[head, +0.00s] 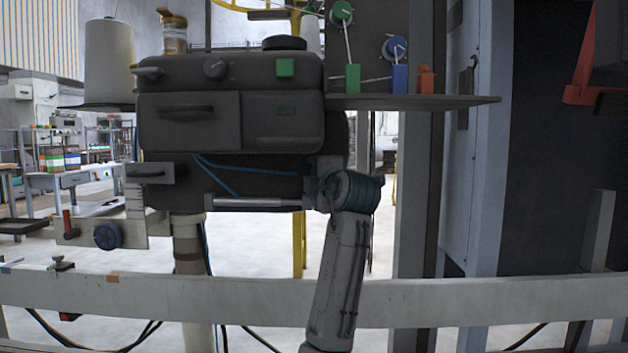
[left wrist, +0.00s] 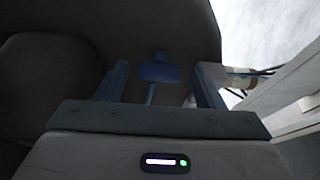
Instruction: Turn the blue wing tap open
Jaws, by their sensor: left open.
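The blue wing tap (left wrist: 160,71) shows in the left wrist view, with its flat wing and a thin blue stem below, against a dark surface. My left gripper (left wrist: 160,80) is open, one finger on each side of the tap in the picture. A gap shows between each finger and the tap; I cannot tell how far the tap is in depth. In the head view my left gripper (head: 313,189) is at the lower right of the dark machine, its fingers mostly hidden. I cannot make out the tap there. My right gripper is in neither view.
The dark machine (head: 230,120) fills the upper left. A shelf (head: 430,102) with green, blue and orange blocks juts right above my arm. A blue handwheel (head: 108,236) sits at the lower left. A pale rail (head: 500,300) crosses the front. Blue tubing (head: 215,175) runs under the machine.

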